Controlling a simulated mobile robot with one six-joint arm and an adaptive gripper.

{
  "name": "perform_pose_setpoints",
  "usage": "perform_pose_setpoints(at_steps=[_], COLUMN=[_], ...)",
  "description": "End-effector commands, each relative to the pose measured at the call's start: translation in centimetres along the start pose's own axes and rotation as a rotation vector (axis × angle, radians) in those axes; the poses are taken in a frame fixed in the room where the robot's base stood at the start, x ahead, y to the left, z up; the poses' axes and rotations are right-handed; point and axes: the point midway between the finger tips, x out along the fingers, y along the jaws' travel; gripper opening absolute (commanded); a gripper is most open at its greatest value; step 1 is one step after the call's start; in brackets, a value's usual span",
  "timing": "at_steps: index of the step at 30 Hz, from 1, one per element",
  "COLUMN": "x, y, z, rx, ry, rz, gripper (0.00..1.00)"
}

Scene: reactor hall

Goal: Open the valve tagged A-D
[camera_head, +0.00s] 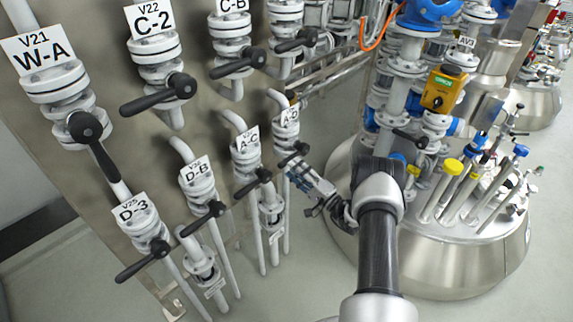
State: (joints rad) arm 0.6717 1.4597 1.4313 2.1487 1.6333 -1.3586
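The valve tagged A-D (289,134) stands at the right end of the lower row on the panel, its white tag (290,117) facing me. Its black lever (293,156) slants from the valve body, with one end up to the right and the other down to the left. My gripper (296,171) comes in from the right, just below and very near this lever. Whether the fingers touch the lever or are open or shut is too small to tell.
The A-C valve (248,158) and its black lever (253,186) stand close to the left of my gripper. D-B (200,183), D-3 (146,228) and the upper-row valves stand farther left and above. A steel vessel (440,262) with several fittings stands to the right. Bare floor (300,285) lies below.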

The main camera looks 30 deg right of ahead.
Motion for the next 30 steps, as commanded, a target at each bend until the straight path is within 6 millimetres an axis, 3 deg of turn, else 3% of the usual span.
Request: perform_pose_setpoints(at_steps=[3, 9, 20, 30], x=[2.3, 4.4, 4.9, 4.9], y=[0.1, 0.1, 0.0, 0.0], z=[0.1, 0.0, 0.0, 0.0], rx=[-0.001, 0.000, 0.001, 0.001], ry=[-0.002, 0.000, 0.000, 0.000], rz=[-0.001, 0.000, 0.001, 0.001], gripper=[0.39, 0.39, 0.39, 0.17])
